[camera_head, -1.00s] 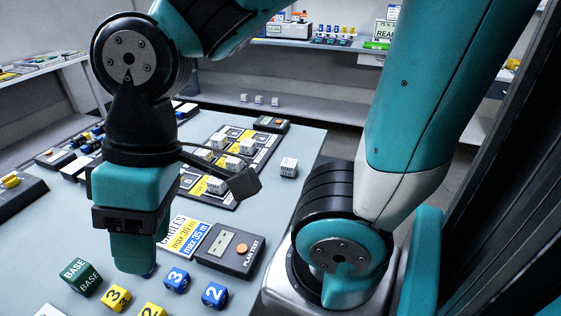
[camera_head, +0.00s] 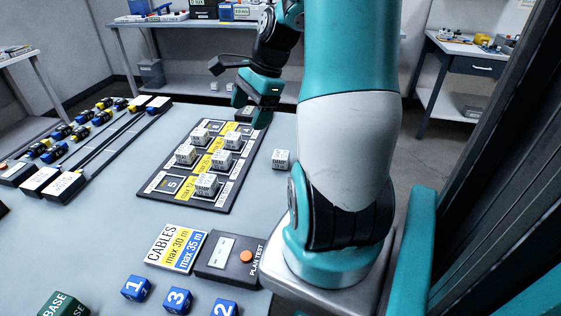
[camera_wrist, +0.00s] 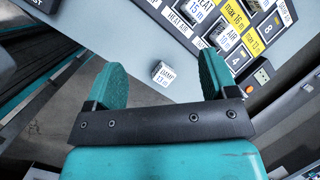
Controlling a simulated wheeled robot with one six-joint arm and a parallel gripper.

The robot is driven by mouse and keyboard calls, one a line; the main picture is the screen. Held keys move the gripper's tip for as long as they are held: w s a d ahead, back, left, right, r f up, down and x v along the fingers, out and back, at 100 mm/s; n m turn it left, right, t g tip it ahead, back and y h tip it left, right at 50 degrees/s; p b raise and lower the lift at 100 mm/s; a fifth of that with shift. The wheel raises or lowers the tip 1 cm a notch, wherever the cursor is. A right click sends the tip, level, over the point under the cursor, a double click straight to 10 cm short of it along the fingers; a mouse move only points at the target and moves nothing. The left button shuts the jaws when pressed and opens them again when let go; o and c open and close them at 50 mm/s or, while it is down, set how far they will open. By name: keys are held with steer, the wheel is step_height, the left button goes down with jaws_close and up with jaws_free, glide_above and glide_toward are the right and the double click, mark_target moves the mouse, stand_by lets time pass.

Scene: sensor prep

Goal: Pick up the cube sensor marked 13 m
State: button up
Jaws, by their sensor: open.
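A small white cube sensor (camera_wrist: 161,72) lies alone on the grey table near its edge in the wrist view. Its label seems to read "DAMP 13 m". It shows in the head view (camera_head: 281,159) to the right of the dark board. My gripper (camera_wrist: 165,80) is open and empty, with one teal finger on each side of the cube in the picture. The cube looks farther down, apart from the fingers. In the head view my gripper (camera_head: 256,100) is over the far part of the table, beyond the cube.
Several white cubes stand on a dark board (camera_head: 170,195). Nearer are a cables card (camera_head: 176,247), a plan test box (camera_head: 230,258) and blue numbered cubes (camera_head: 178,300). Cable devices (camera_head: 67,188) line the left. Bare table surrounds the lone cube.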

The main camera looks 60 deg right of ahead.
mark_target(283, 154)
steer(key=s+d+f+m+h, duration=0.1)
steer(key=s+d+f+m, duration=0.3)
steer(key=s+d+m, duration=0.7)
steer(key=shift+n+t, duration=0.4)
steer(key=x, duration=0.4)
steer(key=w+b+x, duration=0.1)
steer(key=x, duration=0.3)
steer(key=d+x, duration=0.1)
steer(key=x, duration=0.3)
steer(key=shift+w+r+b, duration=0.25)
steer(key=shift+w+b, duration=0.05)
steer(key=x, duration=0.5)
steer(key=shift+w+d+f, duration=0.15)
steer(key=shift+w+f, duration=0.1)
steer(key=shift+w, duration=0.1)
steer(key=c, duration=1)
